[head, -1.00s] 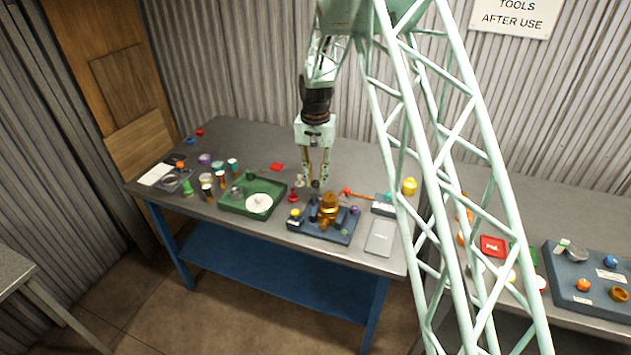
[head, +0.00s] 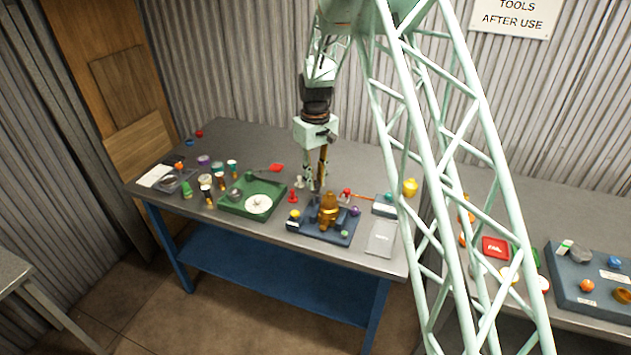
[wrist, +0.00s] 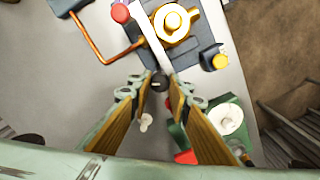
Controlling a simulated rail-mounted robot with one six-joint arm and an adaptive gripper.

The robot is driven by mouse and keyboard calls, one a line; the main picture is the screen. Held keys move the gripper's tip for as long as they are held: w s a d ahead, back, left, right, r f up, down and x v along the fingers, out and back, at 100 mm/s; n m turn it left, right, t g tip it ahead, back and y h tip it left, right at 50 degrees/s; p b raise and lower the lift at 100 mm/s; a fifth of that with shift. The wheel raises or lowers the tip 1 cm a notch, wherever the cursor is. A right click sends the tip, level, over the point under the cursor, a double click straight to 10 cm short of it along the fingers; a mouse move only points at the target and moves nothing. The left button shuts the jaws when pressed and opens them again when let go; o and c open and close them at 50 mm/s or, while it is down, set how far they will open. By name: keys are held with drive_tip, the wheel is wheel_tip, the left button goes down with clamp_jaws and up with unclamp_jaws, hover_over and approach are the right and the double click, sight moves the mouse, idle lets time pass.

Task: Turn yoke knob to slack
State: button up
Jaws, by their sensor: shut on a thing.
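The blue fixture (head: 308,228) stands at the front of the bench and carries a brass valve body (head: 329,208). In the wrist view the brass part (wrist: 173,20) has a pale grey bar (wrist: 152,35) passing beside it. A small dark knob (wrist: 159,83) lies at the near side of the fixture, between my fingertips; I take it as the yoke knob. My gripper (wrist: 160,88) is shut on this knob from above. In the head view my gripper (head: 315,187) points down at the fixture's back edge, where the knob is hard to make out.
A yellow knob (wrist: 220,61) sits on the fixture's corner. A red ball (wrist: 120,13) is near the bar's end. A green tray with a white disc (head: 259,204) stands left, a grey plate (head: 382,238) right. Small red (head: 293,195) and white pieces stand close behind.

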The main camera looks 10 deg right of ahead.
drive_tip(key=n, duration=0.5)
drive_tip(key=shift+n, duration=0.3)
idle(0.4)
drive_tip(key=o, duration=0.9)
drive_tip(key=shift+r, duration=0.1)
drive_tip(key=shift+r, duration=5.95)
